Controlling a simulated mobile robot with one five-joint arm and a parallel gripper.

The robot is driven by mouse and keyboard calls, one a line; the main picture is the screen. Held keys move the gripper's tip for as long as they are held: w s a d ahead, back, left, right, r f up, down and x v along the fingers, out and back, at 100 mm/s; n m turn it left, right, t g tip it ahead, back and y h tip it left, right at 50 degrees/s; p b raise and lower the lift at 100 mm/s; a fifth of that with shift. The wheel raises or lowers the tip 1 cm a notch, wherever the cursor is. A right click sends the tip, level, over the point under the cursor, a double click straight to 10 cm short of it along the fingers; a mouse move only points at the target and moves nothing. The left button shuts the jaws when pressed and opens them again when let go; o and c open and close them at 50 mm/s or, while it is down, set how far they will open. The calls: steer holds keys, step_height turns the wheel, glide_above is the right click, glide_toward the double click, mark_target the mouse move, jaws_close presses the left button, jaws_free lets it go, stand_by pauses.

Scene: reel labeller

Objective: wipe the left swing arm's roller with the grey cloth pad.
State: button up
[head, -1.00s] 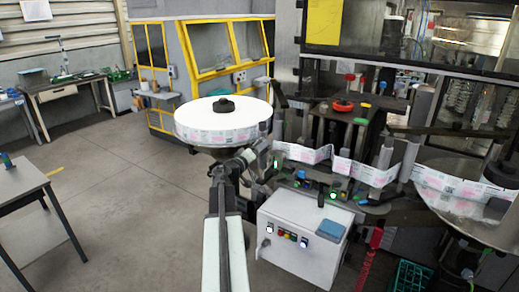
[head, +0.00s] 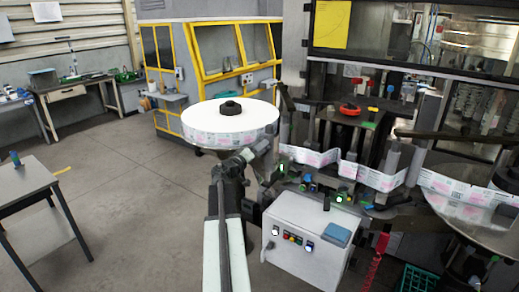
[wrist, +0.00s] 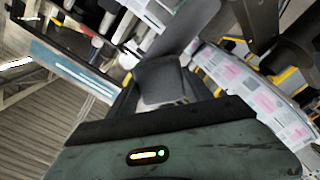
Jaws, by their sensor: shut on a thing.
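My gripper (head: 260,149) is beside the front right of the white label reel, close to the left end of the labeller. In the wrist view it is shut on the grey cloth pad (wrist: 160,82), which sits between the dark fingers. The left swing arm (head: 288,98) is a dark bar right of the reel. Its roller (head: 284,131) seems to be the grey upright cylinder by the label web, just beyond my gripper. I cannot tell whether the pad touches the roller.
The white label reel (head: 230,117) stands left of the gripper. The printed label web (head: 315,157) runs right across the machine. The floor at left is clear up to a table (head: 28,190).

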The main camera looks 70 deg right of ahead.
mark_target(265, 150)
steer(key=shift+s+a, duration=0.25)
steer(key=shift+s, duration=0.65)
steer(key=shift+s+a, duration=0.25)
steer(key=shift+s, duration=0.65)
steer(key=shift+d, duration=0.1)
steer(key=shift+w, duration=0.1)
steer(key=shift+w+d, duration=0.1)
steer(key=shift+w, duration=0.1)
steer(key=shift+w+d, duration=0.2)
steer(key=shift+w, duration=0.7)
steer(key=shift+w+d, duration=0.2)
steer(key=shift+w, duration=0.65)
steer(key=v, duration=0.6)
steer(key=shift+a, duration=0.1)
